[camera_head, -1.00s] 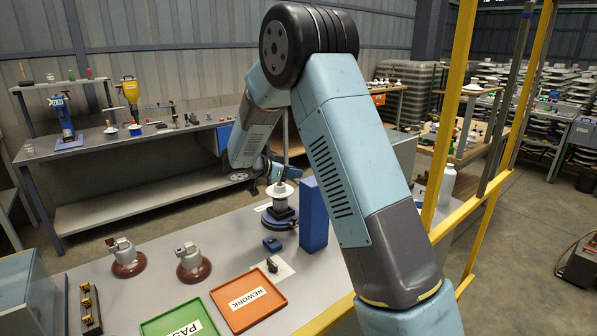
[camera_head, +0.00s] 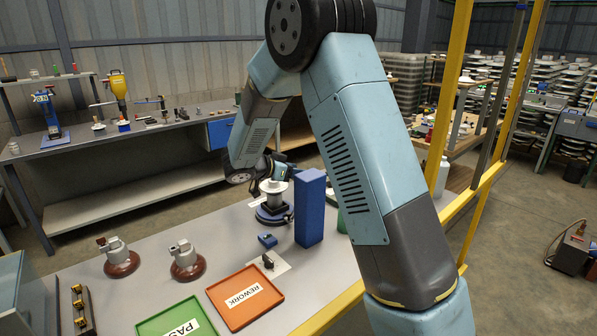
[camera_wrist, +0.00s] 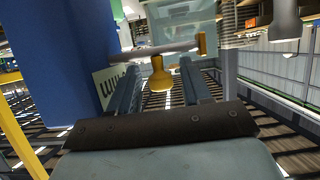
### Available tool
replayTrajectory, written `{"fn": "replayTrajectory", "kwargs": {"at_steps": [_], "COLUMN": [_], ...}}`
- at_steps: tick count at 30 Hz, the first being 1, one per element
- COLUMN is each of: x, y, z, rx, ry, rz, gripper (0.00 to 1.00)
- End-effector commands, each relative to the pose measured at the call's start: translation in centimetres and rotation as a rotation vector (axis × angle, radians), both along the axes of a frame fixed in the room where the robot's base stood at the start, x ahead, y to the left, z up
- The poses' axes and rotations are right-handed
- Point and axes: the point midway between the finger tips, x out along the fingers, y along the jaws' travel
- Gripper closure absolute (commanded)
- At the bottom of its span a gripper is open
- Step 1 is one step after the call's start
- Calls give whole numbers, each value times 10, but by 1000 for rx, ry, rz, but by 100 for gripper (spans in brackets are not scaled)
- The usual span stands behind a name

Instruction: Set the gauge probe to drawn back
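In the wrist view a grey bar (camera_wrist: 140,53) with a yellow end piece runs across in front of my gripper (camera_wrist: 160,90). A yellow knob (camera_wrist: 160,77) hangs below the bar and shows between my two fingers. I take these for the gauge probe's parts but cannot tell its setting. My fingers stand apart, with a visible gap to either side of the knob; its depth relative to the fingertips is unclear. In the head view a stand with a white disc (camera_head: 273,186) on a round blue base (camera_head: 272,216) is near my arm's end, which partly hides that area.
A tall blue block (camera_head: 310,210) stands right of the stand; a blue surface (camera_wrist: 50,60) fills the wrist view's left. An orange REWORK tray (camera_head: 220,291), a green PASS tray (camera_head: 150,328) and two brown-based insulators (camera_head: 122,262) (camera_head: 186,264) are on the grey table.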

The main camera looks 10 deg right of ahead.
Motion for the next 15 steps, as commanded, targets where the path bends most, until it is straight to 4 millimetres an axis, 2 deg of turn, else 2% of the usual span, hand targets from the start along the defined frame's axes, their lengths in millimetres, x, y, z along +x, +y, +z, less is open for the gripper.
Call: {"fn": "replayTrajectory", "kwargs": {"at_steps": [8, 15], "x": [-2, -16], "y": [5, 35], "z": [2, 16], "rx": [0, 1], "ry": [0, -2], "rz": [1, 3], "gripper": [52, 52]}}
